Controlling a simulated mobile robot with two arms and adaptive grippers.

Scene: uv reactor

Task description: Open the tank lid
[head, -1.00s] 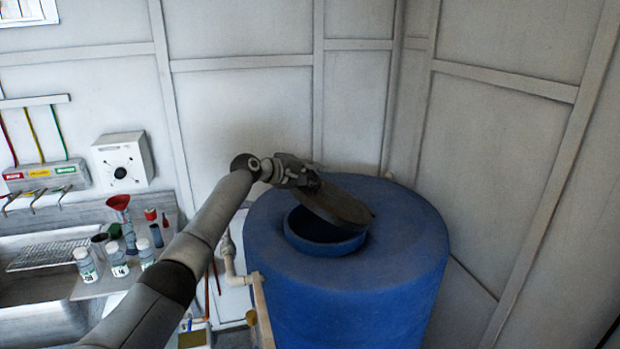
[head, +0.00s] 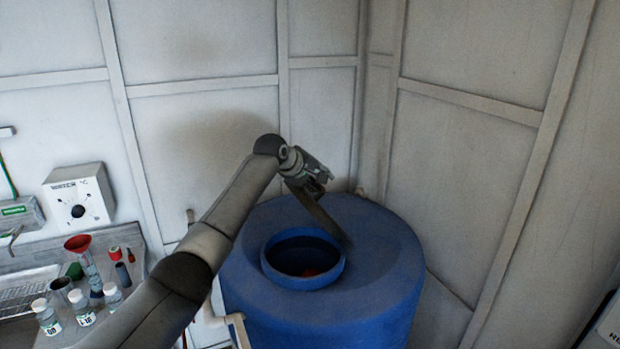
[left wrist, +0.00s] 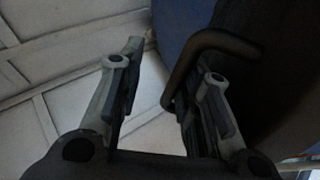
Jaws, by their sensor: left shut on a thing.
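The blue tank (head: 385,270) stands in the corner with its round mouth uncovered. The dark tank lid (head: 328,222) is tilted up steeply, almost edge-on, at the back right of the mouth. My left gripper (head: 318,187) is at the upper part of the lid, shut on its handle. In the left wrist view the dark bent handle (left wrist: 205,42) reaches down between the fingers of the left gripper (left wrist: 165,85), close to the right finger. The dark lid (left wrist: 290,70) fills the right side there. My right gripper is not in view.
Something reddish (head: 316,271) shows inside the tank mouth. Pale panelled walls (head: 470,160) stand close behind and beside the tank. A bench at the left holds several bottles (head: 83,306) and a red funnel (head: 78,243).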

